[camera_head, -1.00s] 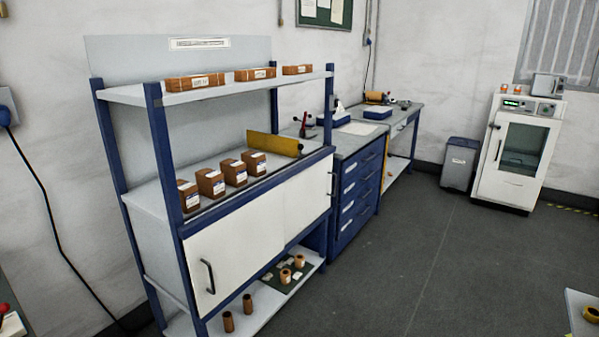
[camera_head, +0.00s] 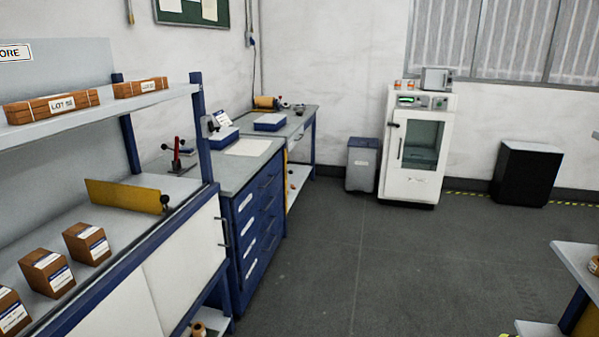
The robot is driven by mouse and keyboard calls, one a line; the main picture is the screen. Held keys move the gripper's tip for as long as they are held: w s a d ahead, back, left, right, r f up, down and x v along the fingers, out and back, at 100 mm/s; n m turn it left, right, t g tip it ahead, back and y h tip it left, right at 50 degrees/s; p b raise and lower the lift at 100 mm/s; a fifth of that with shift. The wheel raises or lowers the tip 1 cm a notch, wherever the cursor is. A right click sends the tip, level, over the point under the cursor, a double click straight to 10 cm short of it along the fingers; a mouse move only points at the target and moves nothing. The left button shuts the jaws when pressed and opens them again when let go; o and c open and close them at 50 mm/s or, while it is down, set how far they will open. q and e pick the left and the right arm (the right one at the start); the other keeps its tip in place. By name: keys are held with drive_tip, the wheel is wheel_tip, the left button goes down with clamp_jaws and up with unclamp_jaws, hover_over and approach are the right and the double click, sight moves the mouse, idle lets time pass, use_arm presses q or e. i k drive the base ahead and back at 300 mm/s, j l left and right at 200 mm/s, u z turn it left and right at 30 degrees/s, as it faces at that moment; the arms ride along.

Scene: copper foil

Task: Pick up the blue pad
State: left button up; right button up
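A flat blue block with a pale top (camera_head: 270,123), which may be the blue pad, lies on the grey far worktop (camera_head: 298,124) near the back wall. A second blue block (camera_head: 222,138) sits to its left on the nearer bench, with a small white card standing on or behind it. Both are small and far off, so I cannot tell for sure which is a pad. Neither of my grippers is in view.
A shelf rack (camera_head: 160,93) with brown boxes (camera_head: 87,244) stands close on the left. A blue drawer cabinet (camera_head: 257,226) follows it. A grey bin (camera_head: 362,165), a white cabinet (camera_head: 412,155) and a black box (camera_head: 526,173) stand at the back. The middle floor is open.

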sight(185, 151)
drive_tip(key=i+l+u, duration=0.25)
drive_tip(key=i+u, duration=0.15)
drive_tip(key=i, duration=0.2)
drive_tip(key=i+l+u, duration=0.35)
drive_tip(key=i, duration=0.25)
drive_tip(key=i+l+u, duration=0.45)
drive_tip(key=l, duration=0.2)
drive_tip(key=l+u, duration=0.25)
drive_tip(key=i+l, duration=0.1)
drive_tip(key=l, duration=0.3)
drive_tip(key=i+l+u, duration=0.15)
drive_tip(key=l, duration=0.65)
drive_tip(key=i+l+u, duration=0.1)
drive_tip(key=u, duration=1.05)
drive_tip(key=l+u, duration=0.45)
drive_tip(key=k+l+u, duration=0.2)
drive_tip(key=l+u, duration=0.25)
drive_tip(key=k+l+u, duration=0.1)
drive_tip(key=l, duration=0.25)
drive_tip(key=k+l+u, duration=0.15)
drive_tip(key=l, duration=0.2)
drive_tip(key=k+l+u, duration=0.1)
drive_tip(key=l, duration=0.25)
drive_tip(key=k, duration=0.1)
